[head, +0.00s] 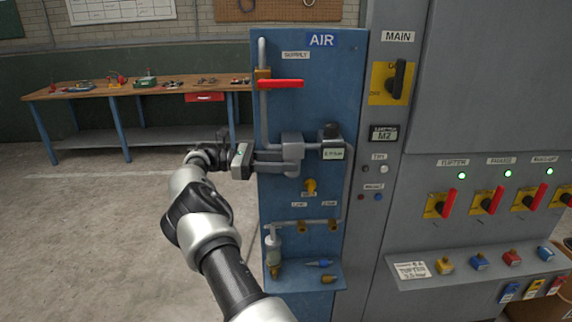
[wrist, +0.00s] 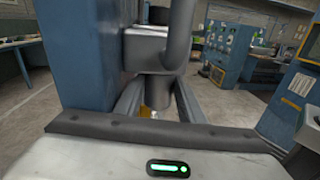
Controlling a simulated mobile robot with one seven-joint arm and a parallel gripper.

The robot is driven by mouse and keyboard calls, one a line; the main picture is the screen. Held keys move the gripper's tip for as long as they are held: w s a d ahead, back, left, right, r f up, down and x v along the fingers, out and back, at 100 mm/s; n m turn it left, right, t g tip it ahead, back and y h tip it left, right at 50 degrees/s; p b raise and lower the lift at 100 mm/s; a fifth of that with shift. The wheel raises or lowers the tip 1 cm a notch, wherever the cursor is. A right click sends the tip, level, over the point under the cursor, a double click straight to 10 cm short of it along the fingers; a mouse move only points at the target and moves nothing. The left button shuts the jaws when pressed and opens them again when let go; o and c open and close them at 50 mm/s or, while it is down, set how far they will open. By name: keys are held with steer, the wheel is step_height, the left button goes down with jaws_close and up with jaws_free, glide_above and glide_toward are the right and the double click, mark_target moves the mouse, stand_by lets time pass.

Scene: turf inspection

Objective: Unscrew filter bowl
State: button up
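The filter unit (head: 292,145) is a grey block on the blue AIR panel (head: 330,90). Its block also shows in the wrist view (wrist: 143,48), with a grey pipe rising in front of it. The filter bowl (wrist: 157,88) is a grey cylinder under the block. My gripper (head: 285,162) reaches in from the left at bowl height. In the wrist view my gripper's fingers (wrist: 158,100) lie one on each side of the bowl. They are apart, but I cannot tell whether they touch it. In the head view the fingers hide most of the bowl.
A red-handled supply valve (head: 281,84) sits above. A small shelf (head: 305,275) holds a bottle and fittings. A workbench (head: 140,90) stands behind; the floor at left is clear.

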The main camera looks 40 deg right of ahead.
mark_target(294, 174)
steer(key=s+f, duration=0.1)
steer(key=s+f+g+p, duration=0.1)
steer(key=shift+s+d+f+y, duration=0.15)
steer(key=shift+s+d+y, duration=0.25)
steer(key=shift+w+d+f+n+t+h+p, duration=0.2)
steer(key=shift+f+n+t+h+p, duration=0.25)
steer(key=shift+p, duration=0.75)
steer(key=n+t+h+p, duration=0.1)
steer(key=n+t+p, duration=0.1)
steer(key=p, duration=0.1)
steer(key=shift+s+d+r+t+h, duration=0.15)
steer(key=shift+r+t+h, duration=0.1)
steer(key=shift+h, duration=0.1)
steer(key=shift+s+d+n+t+p, duration=0.35)
steer(key=shift+t+p, duration=0.25)
steer(key=shift+p, duration=0.35)
steer(key=shift+w+a+n+t+h+p, duration=0.25)
steer(key=shift+n+t+h+p, duration=0.3)
steer(key=shift+t, duration=0.35)
steer(key=n+t, duration=0.2)
steer(key=t, duration=0.1)
steer(key=n+t+h, duration=0.1)
steer(key=n+t, duration=0.1)
steer(key=t, duration=0.1)
steer(key=shift+w, duration=0.1)
steer(key=shift+w+d+n+t, duration=0.2)
steer(key=shift+n+t, duration=0.55)
steer(key=shift+t, duration=0.45)
